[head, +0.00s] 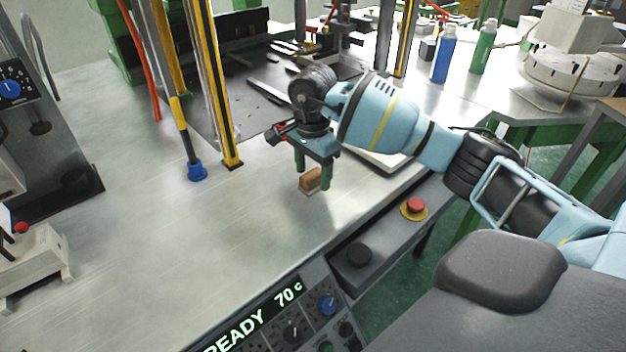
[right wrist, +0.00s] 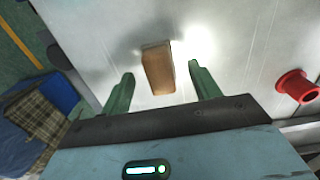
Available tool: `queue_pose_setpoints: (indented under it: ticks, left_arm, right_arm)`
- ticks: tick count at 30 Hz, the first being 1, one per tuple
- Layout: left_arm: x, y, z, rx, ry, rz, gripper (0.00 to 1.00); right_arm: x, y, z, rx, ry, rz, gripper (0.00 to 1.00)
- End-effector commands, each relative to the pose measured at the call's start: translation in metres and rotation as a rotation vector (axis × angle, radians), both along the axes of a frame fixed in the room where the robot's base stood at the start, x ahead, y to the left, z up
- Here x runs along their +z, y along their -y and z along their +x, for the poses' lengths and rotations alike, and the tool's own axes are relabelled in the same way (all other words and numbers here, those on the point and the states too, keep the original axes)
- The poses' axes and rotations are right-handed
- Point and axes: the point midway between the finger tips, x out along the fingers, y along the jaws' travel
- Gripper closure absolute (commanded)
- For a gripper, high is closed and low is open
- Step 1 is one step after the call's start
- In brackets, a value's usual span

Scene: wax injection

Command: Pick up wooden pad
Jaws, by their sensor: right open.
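The wooden pad (head: 310,179) is a small brown block on the metal table, below my right gripper in the head view. My right gripper (head: 312,184) points down over it with its two green fingers apart. In the right wrist view the wooden pad (right wrist: 158,68) shows between and slightly beyond the fingers of the right gripper (right wrist: 162,82), with a gap on each side. The fingers do not touch it. My left gripper is not in view.
A red button (head: 415,205) on a yellow base sits right of the pad. A control panel (head: 290,315) reading "READY 70c" is at the front. Yellow and black posts (head: 215,90) stand behind left.

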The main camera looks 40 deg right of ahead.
Motion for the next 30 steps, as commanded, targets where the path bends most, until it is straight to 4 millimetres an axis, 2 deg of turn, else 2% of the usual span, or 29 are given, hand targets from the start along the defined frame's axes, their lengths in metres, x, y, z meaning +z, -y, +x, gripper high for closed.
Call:
queue_pose_setpoints:
  ticks: [4,11,22,30]
  left_arm:
    - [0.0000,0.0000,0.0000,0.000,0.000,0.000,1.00]
    - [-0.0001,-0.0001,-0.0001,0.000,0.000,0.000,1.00]
    - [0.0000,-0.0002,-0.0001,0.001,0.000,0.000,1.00]
    - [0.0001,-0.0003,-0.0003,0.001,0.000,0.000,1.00]
  right_arm:
    - [-0.0118,-0.0002,-0.0001,0.001,-0.001,0.001,0.38]
    - [-0.0128,-0.0002,0.0001,0.000,0.000,0.001,0.38]
    - [-0.0124,-0.0001,0.0002,0.000,0.001,0.001,0.85]
    - [-0.0115,0.0000,0.0003,0.000,0.001,0.001,0.87]
